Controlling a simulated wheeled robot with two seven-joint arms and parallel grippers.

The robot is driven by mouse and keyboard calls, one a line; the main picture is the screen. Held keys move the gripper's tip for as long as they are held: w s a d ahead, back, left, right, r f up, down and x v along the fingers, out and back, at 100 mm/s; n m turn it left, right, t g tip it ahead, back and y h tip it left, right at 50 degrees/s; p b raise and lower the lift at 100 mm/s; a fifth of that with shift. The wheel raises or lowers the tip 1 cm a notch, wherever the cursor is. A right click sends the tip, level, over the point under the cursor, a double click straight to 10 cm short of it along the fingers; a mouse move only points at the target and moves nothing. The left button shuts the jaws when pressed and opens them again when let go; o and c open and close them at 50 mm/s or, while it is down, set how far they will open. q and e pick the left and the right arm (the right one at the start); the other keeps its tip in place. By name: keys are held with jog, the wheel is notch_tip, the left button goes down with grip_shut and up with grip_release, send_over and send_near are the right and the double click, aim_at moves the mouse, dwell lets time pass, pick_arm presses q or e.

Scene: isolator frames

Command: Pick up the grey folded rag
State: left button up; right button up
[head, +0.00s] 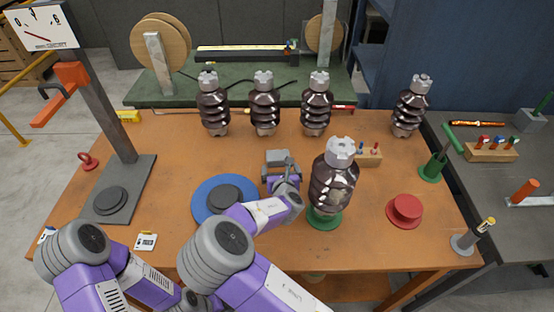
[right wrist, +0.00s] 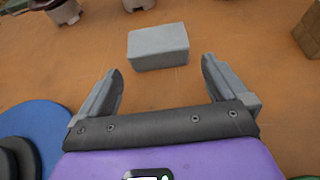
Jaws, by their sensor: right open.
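The grey folded rag (head: 278,156) is a small pale grey block lying flat on the orange-brown tabletop, near the middle of the head view. In the right wrist view the rag (right wrist: 158,47) lies just beyond the fingertips, roughly centred between them. My right gripper (head: 282,176) is on the near side of the rag. In the right wrist view my right gripper (right wrist: 161,72) is open with nothing between its fingers. My left arm shows at the lower left of the head view, but its gripper is not visible.
A dark insulator (head: 334,185) on a green base stands close to the right of my right gripper. A blue disc (head: 203,208) lies to its left. Several insulators (head: 264,105) stand behind the rag. A wooden block (head: 368,159) and red disc (head: 404,211) are further right.

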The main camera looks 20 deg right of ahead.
aim_at(278, 163)
jog(key=shift+x, duration=2)
jog(key=shift+a+r, duration=0.1)
jog(key=shift+r, duration=0.05)
jog(key=shift+c, duration=0.5)
jog(key=c, duration=0.7)
jog(key=shift+o, duration=0.2)
notch_tip(278, 163, up, 10)
jog(key=p, duration=0.2)
